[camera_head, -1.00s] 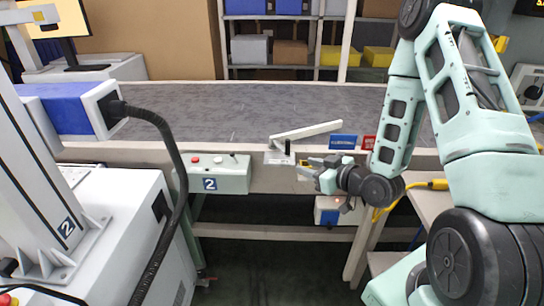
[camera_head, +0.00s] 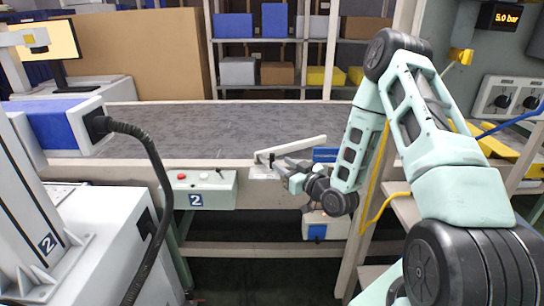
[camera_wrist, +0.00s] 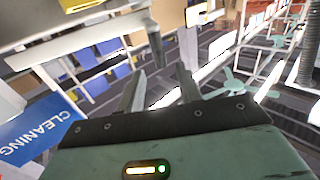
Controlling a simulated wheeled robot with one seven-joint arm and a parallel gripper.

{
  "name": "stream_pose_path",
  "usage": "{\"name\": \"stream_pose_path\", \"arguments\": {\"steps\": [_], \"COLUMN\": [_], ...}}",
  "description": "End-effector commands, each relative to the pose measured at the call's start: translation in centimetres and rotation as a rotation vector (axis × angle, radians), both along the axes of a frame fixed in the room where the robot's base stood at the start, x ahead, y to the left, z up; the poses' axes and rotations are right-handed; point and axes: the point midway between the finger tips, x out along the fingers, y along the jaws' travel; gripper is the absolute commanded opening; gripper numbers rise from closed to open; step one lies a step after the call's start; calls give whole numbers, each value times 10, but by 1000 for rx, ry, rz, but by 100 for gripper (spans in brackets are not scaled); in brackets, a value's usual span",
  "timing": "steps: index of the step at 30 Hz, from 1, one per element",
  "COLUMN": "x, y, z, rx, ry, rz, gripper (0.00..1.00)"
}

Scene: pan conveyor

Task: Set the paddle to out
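The paddle (camera_head: 292,150) is a long white bar over the near edge of the conveyor, slanting up to the right from its mount (camera_head: 264,172). In the wrist view the white bar (camera_wrist: 75,45) crosses the upper left. A dark upright piece (camera_wrist: 154,42), apparently the paddle's handle, stands just beyond my fingertips. My gripper (camera_head: 283,168) is close to the paddle's mount, and its fingers (camera_wrist: 160,88) are apart with nothing seen between them. I cannot tell whether a finger touches the handle. In the head view the gripper hides part of the mount.
The grey conveyor belt (camera_head: 200,128) is empty. A control box (camera_head: 214,188) marked 2 hangs on its front, left of the paddle. A blue sign (camera_head: 325,155) sits right of the paddle; it reads CLEANING in the wrist view (camera_wrist: 38,130). A white machine (camera_head: 105,245) stands at left.

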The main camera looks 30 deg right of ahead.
Motion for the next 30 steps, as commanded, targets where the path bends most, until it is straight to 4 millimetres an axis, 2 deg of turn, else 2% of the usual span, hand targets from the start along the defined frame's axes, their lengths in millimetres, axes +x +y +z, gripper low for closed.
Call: {"name": "stream_pose_path", "arguments": {"steps": [3,9,15,23,24,27,30], "x": [25,53,64,65,64,64,64], "y": [2,5,5,6,6,5,5], "z": [2,1,0,0,0,0,0], "rx": [0,0,1,1,1,1,1], "ry": [-3,-2,-1,0,0,0,0], "rz": [0,0,-1,0,0,0,0], "gripper": [35,35,35,35,24,0,0]}}
